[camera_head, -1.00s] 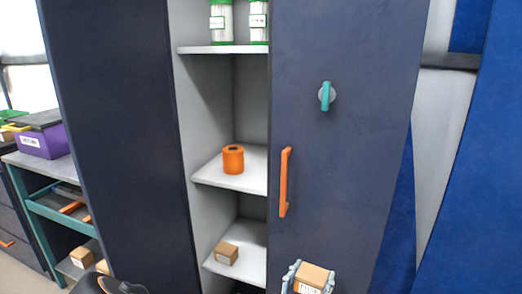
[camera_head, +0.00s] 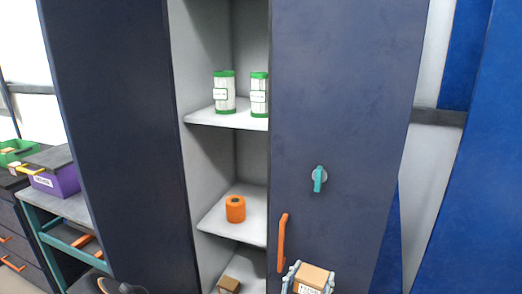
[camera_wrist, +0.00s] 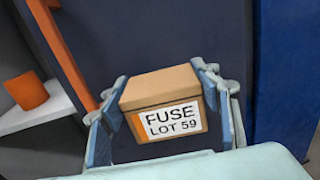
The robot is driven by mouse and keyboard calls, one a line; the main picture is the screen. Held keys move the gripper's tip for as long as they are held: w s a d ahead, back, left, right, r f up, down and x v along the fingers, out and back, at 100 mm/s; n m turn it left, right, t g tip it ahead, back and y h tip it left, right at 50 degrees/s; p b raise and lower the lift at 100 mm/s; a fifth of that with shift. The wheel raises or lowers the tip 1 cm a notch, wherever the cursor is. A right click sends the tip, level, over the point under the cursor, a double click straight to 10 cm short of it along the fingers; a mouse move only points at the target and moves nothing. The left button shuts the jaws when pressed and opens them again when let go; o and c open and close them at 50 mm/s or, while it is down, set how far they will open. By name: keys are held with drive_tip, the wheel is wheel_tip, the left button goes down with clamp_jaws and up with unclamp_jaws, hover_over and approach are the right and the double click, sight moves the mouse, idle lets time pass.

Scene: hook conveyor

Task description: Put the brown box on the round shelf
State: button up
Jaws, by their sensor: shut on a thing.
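A brown box (camera_wrist: 160,97) with a white label reading "FUSE LOT 59" is held between the fingers of my gripper (camera_wrist: 163,108). The box also shows at the bottom of the head view (camera_head: 313,276), in front of the dark cabinet door, with my gripper (camera_head: 309,281) around its sides. No round shelf can be made out; the shelves in view, inside the cabinet, have straight front edges. Another small brown box (camera_head: 229,285) sits on the lowest visible cabinet shelf, partly cut off by the frame.
The dark cabinet door (camera_head: 335,110) has an orange handle (camera_head: 282,242) and a teal knob (camera_head: 319,178). An orange canister (camera_head: 235,209) stands on the middle shelf (camera_head: 240,228). Green-lidded jars (camera_head: 225,92) stand on the upper shelf (camera_head: 215,117). A purple bin (camera_head: 60,182) is at left.

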sight(312, 274)
wheel_tip(312, 274, up, 7)
drive_tip(key=p, duration=0.5)
